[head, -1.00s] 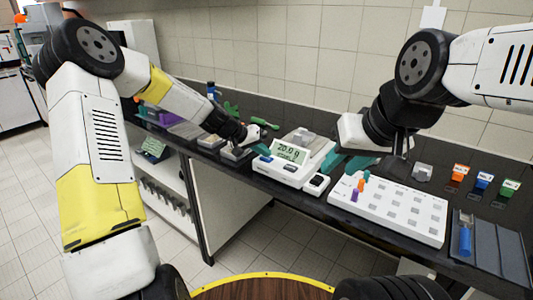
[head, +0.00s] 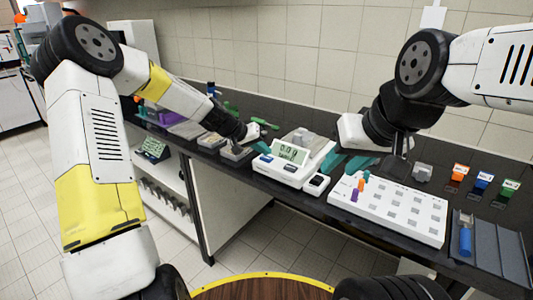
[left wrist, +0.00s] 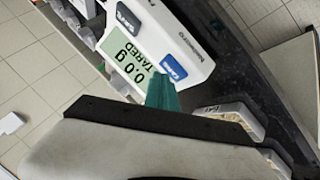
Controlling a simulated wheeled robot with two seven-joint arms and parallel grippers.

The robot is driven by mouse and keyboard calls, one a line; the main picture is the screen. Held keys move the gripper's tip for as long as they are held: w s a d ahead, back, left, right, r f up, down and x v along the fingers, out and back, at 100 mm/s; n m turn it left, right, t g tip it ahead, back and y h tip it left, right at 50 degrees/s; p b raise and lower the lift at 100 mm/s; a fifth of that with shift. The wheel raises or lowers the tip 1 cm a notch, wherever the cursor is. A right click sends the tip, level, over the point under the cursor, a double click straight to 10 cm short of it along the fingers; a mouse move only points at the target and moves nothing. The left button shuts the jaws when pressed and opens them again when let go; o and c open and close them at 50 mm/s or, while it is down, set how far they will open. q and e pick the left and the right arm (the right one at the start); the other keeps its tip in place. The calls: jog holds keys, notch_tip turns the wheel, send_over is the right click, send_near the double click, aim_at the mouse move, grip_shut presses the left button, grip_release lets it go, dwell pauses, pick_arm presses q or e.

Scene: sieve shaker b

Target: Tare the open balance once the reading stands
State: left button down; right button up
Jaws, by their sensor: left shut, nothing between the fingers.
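The white open balance (head: 287,176) stands on the dark bench, with a grey object (head: 300,137) on its pan. Its green display (left wrist: 129,51) reads 0.0 g with the word TARED in the left wrist view. A blue button (left wrist: 173,67) and a dark button (left wrist: 128,20) sit on its front panel. My left gripper (head: 262,148) is shut and empty, its teal tip (left wrist: 161,91) close beside the blue button. I cannot tell whether it touches. My right gripper (head: 346,163) has its teal fingers apart and empty, right of the balance.
A small white device (head: 316,184) stands right of the balance. A white tray (head: 400,215) holds a few coloured pieces. Orange, blue and green labelled blocks (head: 483,182) and a grey rack (head: 490,250) with a blue-handled tool stand further right. Small trays (head: 212,141) stand left.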

aim_at(264, 159)
pick_arm(q)
jog(key=shift+r, duration=0.3)
jog(key=shift+r, duration=2.55)
jog(key=s+a+r+y, duration=0.1)
jog(key=s+a+r, duration=0.2)
jog(key=s, duration=0.8)
jog(key=s+a+r+y, duration=0.2)
jog(key=s+a+r, duration=0.2)
jog(key=s, duration=0.8)
jog(key=s+a+r+n+t+y, duration=0.1)
jog(key=s+a+r, duration=0.3)
jog(key=s, duration=0.8)
jog(key=shift+a+r+y, duration=0.2)
jog(key=shift+a+y, duration=0.5)
jog(key=shift+a, duration=0.55)
